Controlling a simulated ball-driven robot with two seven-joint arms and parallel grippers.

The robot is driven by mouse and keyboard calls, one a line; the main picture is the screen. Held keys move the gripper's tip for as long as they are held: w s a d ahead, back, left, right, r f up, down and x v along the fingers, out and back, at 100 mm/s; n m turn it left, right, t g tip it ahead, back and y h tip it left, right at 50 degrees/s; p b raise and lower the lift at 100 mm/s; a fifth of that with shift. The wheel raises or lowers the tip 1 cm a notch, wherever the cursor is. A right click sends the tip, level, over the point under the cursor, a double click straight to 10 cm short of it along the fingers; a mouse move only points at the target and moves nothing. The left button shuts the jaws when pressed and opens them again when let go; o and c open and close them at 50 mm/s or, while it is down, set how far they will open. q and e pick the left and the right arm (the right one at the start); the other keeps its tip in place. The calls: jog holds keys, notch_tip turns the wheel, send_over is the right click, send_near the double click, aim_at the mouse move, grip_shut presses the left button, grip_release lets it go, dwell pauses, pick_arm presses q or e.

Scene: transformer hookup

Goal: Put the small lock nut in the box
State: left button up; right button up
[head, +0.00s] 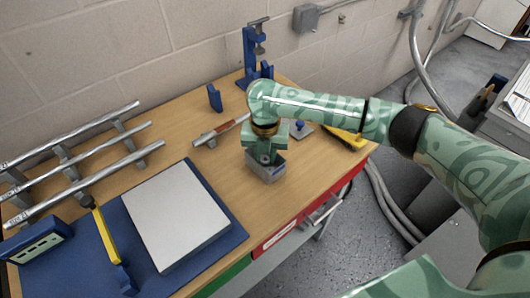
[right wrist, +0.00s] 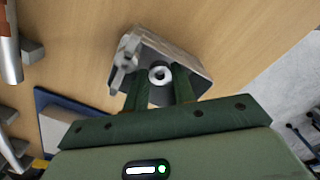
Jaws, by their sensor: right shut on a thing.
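My right gripper (head: 266,158) points down at a small grey metal box (head: 268,174) near the table's front edge. In the right wrist view its two dark fingers (right wrist: 159,84) are shut on a small round metal nut (right wrist: 160,75) with a dark hole, which looks like the lock nut. The nut appears over the box (right wrist: 185,62); I cannot tell whether it is above the rim or inside. A larger silvery winged part (right wrist: 124,65) shows at the box's left side. In the head view the gripper hides the nut and the box's top. My left gripper is not in view.
A grey plate on a blue mat (head: 232,238) lies at the front left, with a yellow-handled tool beside it. A rack of metal bars (head: 75,160) stands at the left. A blue stand (head: 250,60) is at the back. A red-brown-handled tool (head: 220,131) lies left of the gripper.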

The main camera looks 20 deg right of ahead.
jog(key=o, duration=0.7)
jog(key=shift+r, duration=0.1)
jog(key=shift+r, duration=0.3)
notch_tip(320, 180, up, 12)
jog(key=p, duration=0.4)
jog(key=shift+r+p, duration=0.2)
jog(key=shift+p, duration=0.1)
